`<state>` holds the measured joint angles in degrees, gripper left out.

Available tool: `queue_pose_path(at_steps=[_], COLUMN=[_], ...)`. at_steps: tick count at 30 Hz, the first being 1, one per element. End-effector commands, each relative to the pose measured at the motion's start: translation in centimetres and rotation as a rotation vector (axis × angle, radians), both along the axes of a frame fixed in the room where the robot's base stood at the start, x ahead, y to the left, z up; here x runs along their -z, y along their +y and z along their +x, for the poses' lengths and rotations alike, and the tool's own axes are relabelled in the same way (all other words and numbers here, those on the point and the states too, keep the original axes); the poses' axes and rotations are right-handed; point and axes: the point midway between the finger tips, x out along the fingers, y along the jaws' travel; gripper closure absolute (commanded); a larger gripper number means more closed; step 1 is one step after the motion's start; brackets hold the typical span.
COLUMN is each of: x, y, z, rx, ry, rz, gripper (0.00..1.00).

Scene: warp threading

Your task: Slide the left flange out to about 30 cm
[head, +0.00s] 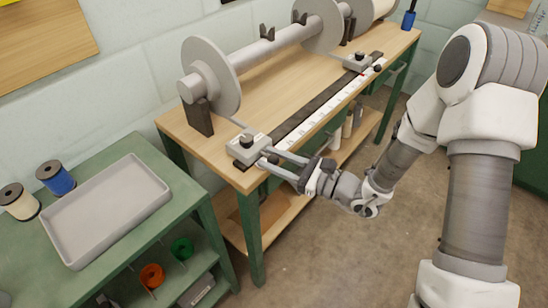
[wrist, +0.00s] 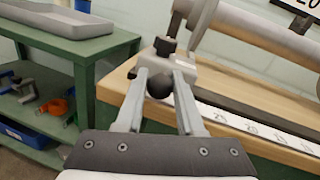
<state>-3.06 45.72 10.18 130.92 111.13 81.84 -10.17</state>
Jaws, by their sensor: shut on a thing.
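The left flange (head: 212,77) is a large grey disc at the left end of the beam (head: 270,48). A thin arm seems to link it to a grey slide block (head: 244,151) with a black top knob, at the left end of a dark rail (head: 315,105). The block also shows in the wrist view (wrist: 180,63). My gripper (head: 268,158) is at the block's front, shut on its black ball handle (wrist: 160,84). A white scale (head: 325,112) runs along the rail; the block stands left of the 25 mark. The exact reading is hidden.
A second disc (head: 318,25) and another slide block (head: 357,62) are farther right. A green side table (head: 90,165) with a grey tray (head: 108,205) and spools stands at the left, beyond a gap. The floor in front of the bench is clear.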

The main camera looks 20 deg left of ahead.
Motion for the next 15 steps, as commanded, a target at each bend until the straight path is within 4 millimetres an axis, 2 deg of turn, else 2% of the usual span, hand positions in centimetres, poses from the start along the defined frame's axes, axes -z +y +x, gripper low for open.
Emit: queue_pose_path(at_steps=[1, 2, 6, 15], x=[0.07, 0.07, 0.06, 0.01], y=[-0.04, -0.04, -0.03, -0.01], z=[-0.01, 0.0, 0.02, 0.03], rx=[0.0, 0.0, 0.0, 0.0], ry=[0.002, 0.002, 0.001, 0.0], rz=[-0.001, -0.001, -0.001, 0.0], gripper=[1.0, 0.61, 0.36, 0.34])
